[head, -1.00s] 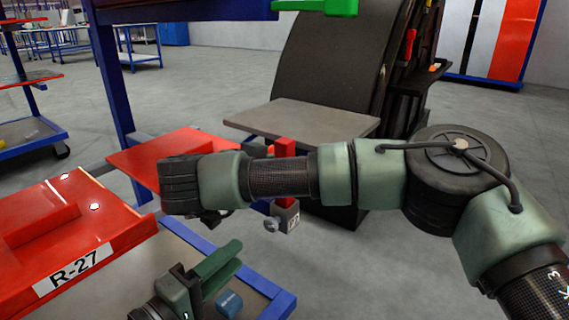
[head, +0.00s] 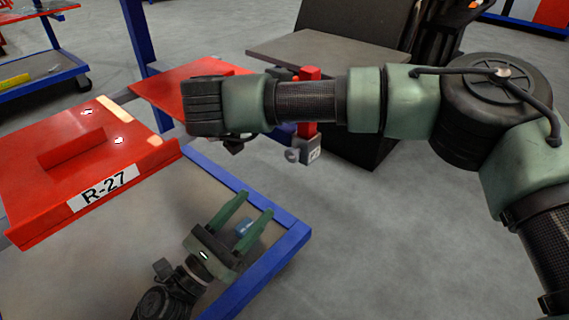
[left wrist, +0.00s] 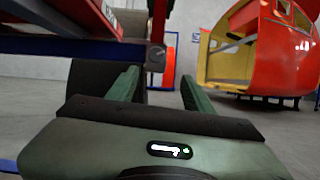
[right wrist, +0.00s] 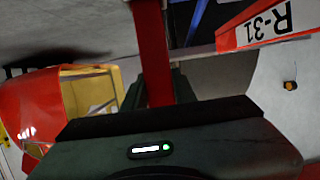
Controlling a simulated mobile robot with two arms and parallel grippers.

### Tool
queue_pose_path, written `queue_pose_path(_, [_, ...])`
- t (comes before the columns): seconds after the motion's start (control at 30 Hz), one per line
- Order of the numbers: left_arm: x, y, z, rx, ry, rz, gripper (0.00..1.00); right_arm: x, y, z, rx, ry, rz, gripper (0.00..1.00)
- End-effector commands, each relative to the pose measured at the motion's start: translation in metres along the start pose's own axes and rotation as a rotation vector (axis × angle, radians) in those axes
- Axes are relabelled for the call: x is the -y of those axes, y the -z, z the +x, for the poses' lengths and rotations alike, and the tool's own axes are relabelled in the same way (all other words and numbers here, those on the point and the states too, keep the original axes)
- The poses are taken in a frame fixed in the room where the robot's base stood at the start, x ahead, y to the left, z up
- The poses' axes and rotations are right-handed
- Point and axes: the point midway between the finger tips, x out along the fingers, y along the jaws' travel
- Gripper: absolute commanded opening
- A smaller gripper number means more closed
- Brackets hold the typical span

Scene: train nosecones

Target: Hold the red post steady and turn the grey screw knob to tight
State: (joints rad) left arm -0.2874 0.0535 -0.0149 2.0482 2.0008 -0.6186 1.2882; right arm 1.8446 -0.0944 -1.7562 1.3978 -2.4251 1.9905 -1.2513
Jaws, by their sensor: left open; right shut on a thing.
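The red post (head: 309,74) stands upright behind my right arm in the head view, which hides its middle. At its lower end is a grey clamp block (head: 308,149) with the grey screw knob (head: 292,155) on its left side. My right gripper (right wrist: 157,88) is shut on the red post (right wrist: 152,45) in the right wrist view; the head view hides its jaws. My left gripper (head: 257,203) is open and empty, below and left of the knob. In the left wrist view the knob (left wrist: 155,59) is ahead, between the open fingers (left wrist: 160,88) and apart from them.
A red panel marked R-27 (head: 65,195) lies left on a blue-framed cart (head: 272,268). A grey-brown board (head: 330,52) is behind the post. Open floor (head: 420,255) lies to the right.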

Motion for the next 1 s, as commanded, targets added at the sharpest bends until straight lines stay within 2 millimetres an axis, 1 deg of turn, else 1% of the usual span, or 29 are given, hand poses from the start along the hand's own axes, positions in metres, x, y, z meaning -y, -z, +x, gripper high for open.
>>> queue_pose_path(0.07, [-0.003, 0.001, -0.002, 0.012, -0.019, -0.049, 0.51, 0.000, 0.000, 0.000, 0.000, 0.001, 0.000, 0.00])
queue_pose_path(0.13, [-0.004, 0.002, 0.001, 0.018, -0.025, -0.067, 0.51, 0.000, 0.000, 0.000, 0.000, 0.001, 0.000, 0.00])
queue_pose_path(0.23, [-0.005, 0.001, 0.012, 0.021, -0.026, -0.071, 0.51, 0.000, 0.000, 0.000, 0.000, 0.001, 0.000, 0.00])
queue_pose_path(0.37, [-0.005, -0.001, 0.036, 0.023, -0.023, -0.068, 0.51, 0.000, 0.000, 0.000, 0.000, 0.001, 0.000, 0.00])
queue_pose_path(0.5, [-0.006, -0.001, 0.066, 0.022, -0.023, -0.067, 0.51, 0.000, 0.000, 0.000, 0.000, 0.001, 0.000, 0.00])
queue_pose_path(0.7, [-0.007, -0.001, 0.099, 0.019, -0.024, -0.067, 0.51, 0.000, 0.000, 0.000, 0.000, 0.000, 0.001, 0.00])
queue_pose_path(0.8, [-0.007, -0.001, 0.110, 0.019, -0.024, -0.067, 0.51, 0.000, 0.000, 0.000, 0.000, 0.000, 0.001, 0.00])
queue_pose_path(1.0, [-0.007, -0.001, 0.117, 0.018, -0.025, -0.068, 0.51, 0.000, 0.000, 0.000, 0.000, 0.000, 0.001, 0.00])
